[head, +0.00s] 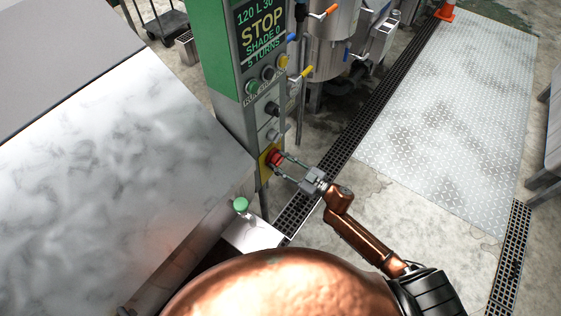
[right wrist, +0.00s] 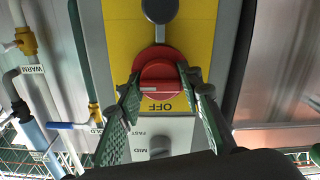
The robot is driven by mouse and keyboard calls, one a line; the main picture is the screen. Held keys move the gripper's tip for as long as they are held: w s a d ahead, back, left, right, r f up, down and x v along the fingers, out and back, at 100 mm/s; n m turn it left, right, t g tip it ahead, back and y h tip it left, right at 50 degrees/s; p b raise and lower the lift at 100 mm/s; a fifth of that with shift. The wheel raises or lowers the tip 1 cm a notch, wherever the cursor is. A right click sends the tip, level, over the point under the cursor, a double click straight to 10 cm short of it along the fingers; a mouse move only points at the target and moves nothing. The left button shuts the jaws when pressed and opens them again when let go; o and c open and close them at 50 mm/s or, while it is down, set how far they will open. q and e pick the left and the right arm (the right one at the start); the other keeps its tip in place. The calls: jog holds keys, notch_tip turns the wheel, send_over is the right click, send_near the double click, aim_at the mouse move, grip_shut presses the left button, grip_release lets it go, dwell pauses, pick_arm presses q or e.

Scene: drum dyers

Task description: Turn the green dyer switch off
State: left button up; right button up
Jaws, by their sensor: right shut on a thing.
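The green dyer panel (head: 221,70) stands upright at the top middle of the head view, its display reading STOP. Low on its front is the red rotary switch (head: 275,157) on a yellow plate (head: 264,169). In the right wrist view, the red switch (right wrist: 158,72) fills the middle, with the word OFF on the yellow plate (right wrist: 117,30) beside it. A short pale mark on the knob lies sideways. My right gripper (head: 278,164) is shut on the red switch, one finger on each side of it. My left gripper is not in view.
Above the switch are other knobs and lit buttons (head: 267,74). A pale metal surface (head: 90,150) lies left, with a green knob (head: 241,204) near its corner. Pipes and steel vessels (head: 335,45) stand behind. The tread-plate floor (head: 450,120) at right is clear.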

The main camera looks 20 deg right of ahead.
jog(key=shift+w+d, duration=0.1)
jog(key=n, duration=0.8)
jog(key=shift+n+b, duration=0.3)
jog(key=shift+b, duration=0.1)
jog(key=n+b, duration=0.1)
jog(key=n, duration=0.3)
jog(key=n+b, duration=0.2)
jog(key=n, duration=0.3)
jog(key=shift+r+n+b, duration=0.1)
jog(key=shift+n+b, duration=0.2)
jog(key=o, duration=1.2)
jog(key=shift+c, duration=0.2)
